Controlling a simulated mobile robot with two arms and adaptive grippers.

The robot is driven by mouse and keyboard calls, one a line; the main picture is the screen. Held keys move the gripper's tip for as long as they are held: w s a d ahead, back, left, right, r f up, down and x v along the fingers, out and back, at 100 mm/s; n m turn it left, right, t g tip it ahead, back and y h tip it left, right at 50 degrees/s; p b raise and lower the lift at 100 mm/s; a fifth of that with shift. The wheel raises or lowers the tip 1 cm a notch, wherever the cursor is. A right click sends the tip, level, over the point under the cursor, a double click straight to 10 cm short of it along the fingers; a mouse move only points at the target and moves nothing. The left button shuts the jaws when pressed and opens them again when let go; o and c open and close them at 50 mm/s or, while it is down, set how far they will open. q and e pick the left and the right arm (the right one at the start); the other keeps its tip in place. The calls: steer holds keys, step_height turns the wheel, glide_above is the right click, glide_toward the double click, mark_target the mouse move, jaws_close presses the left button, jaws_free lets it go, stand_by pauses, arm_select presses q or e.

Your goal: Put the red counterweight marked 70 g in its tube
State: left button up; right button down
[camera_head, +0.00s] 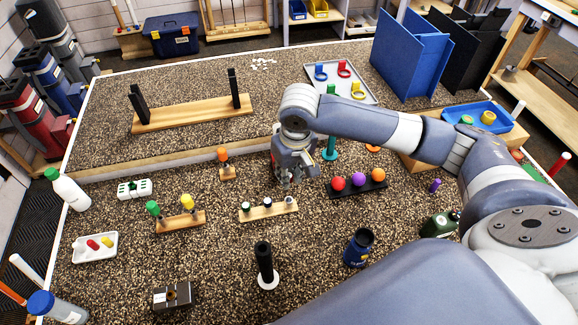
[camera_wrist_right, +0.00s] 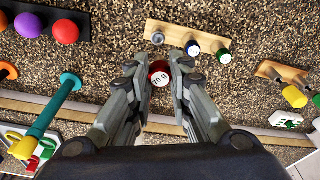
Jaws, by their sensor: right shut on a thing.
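The red counterweight (camera_wrist_right: 159,76), with a white end face marked "70 g", is between the fingers of my right gripper (camera_wrist_right: 160,82), which is shut on it. In the head view my right gripper (camera_head: 291,180) points down just behind the wooden tube block, and the counterweight cannot be made out there. The block (camera_head: 262,211) holds three upright tubes in a row. In the wrist view, the grey tube (camera_wrist_right: 157,38) shows a bare end; the other two have blue-and-white (camera_wrist_right: 193,48) and green-and-white (camera_wrist_right: 223,56) tops. My left gripper is not in view.
A dark rack (camera_head: 372,191) with red, purple and orange balls stands to the right. A block with green and yellow pieces (camera_head: 181,223) and a white tray (camera_head: 80,256) are to the left. A black upright grip (camera_head: 264,262) and a blue canister (camera_head: 358,250) stand in front.

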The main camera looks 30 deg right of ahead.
steer(key=shift+w+d+f, duration=0.15)
steer(key=shift+w, duration=0.05)
steer(key=shift+f, duration=1.55)
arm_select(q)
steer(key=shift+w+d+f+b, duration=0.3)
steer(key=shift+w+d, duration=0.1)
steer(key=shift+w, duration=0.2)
arm_select(e)
steer(key=shift+f, duration=1.35)
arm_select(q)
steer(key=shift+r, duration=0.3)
arm_select(e)
steer(key=shift+r, duration=0.1)
steer(key=shift+p, duration=0.5)
arm_select(q)
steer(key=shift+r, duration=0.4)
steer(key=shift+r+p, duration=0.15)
steer(key=shift+p, duration=0.15)
